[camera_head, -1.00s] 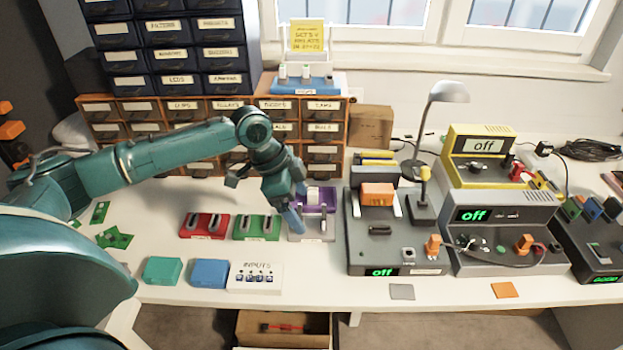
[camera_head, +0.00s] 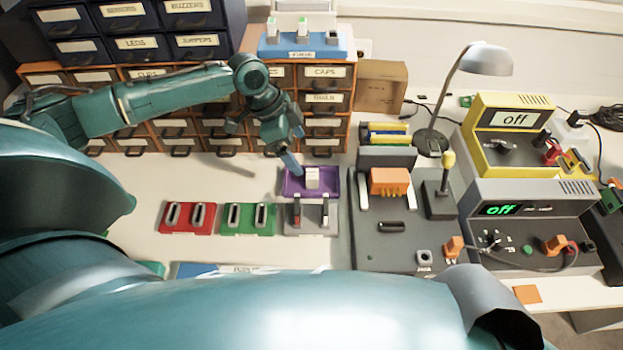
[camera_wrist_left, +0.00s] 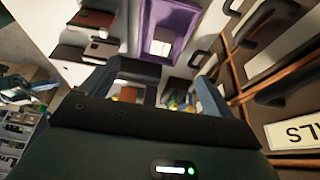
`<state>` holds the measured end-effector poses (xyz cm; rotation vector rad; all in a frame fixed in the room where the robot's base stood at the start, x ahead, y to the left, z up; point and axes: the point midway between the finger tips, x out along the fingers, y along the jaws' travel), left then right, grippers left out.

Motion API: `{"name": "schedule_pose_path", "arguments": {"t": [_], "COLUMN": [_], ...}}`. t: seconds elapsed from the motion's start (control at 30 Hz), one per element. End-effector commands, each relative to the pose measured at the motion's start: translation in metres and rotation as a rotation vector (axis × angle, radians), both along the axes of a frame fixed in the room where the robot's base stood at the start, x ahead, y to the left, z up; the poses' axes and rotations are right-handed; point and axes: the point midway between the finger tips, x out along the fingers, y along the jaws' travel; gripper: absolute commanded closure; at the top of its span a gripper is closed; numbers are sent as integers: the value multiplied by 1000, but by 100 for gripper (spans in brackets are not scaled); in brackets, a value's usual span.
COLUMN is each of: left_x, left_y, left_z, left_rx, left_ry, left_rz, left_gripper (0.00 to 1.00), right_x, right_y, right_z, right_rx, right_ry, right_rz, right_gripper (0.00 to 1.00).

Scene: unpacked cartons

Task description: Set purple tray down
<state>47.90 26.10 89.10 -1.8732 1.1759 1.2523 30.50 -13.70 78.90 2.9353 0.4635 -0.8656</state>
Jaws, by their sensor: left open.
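The purple tray (camera_head: 291,183) lies flat on the white table with a white block (camera_head: 312,177) in it. It sits directly behind a grey tray (camera_head: 323,221) with two upright pieces. My left gripper (camera_head: 291,158) is open and empty, at the back left of the purple tray. One blue finger overlaps the tray's back edge in the picture; I cannot tell whether it touches. In the left wrist view the purple tray (camera_wrist_left: 181,22) shows beyond the open fingers (camera_wrist_left: 160,92). My right gripper is out of view.
A red tray (camera_head: 187,232) and a green tray (camera_head: 248,234) stand to the left of the grey one. An orange drawer cabinet (camera_head: 340,78) is close behind the gripper. A dark grey station (camera_head: 395,246) stands to the right. My own teal body fills the foreground.

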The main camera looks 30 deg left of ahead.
Motion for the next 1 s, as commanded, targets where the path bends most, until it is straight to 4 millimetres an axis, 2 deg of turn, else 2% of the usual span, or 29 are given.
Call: {"name": "schedule_pose_path", "arguments": {"t": [0.03, 0.13, 0.47, 0.7, 0.83, 1.0], "left_x": [-1, 0, 4, 10, 12, 13], "left_y": [0, 0, -8, -22, -25, -25], "left_z": [-12, -30, -57, -93, -104, -105], "left_rx": [1, 0, 0, -1, 0, 1], "left_ry": [3, 3, 0, 0, 0, -1], "left_rz": [1, 1, 0, 1, 1, 2], "left_gripper": [12, 12, 12, 12, 12, 12], "right_x": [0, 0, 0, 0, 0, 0], "right_y": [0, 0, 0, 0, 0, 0], "right_z": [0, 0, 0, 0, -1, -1], "right_rx": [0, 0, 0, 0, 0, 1], "right_ry": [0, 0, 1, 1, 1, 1], "right_rz": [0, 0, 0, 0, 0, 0], "right_gripper": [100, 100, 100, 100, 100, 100]}}
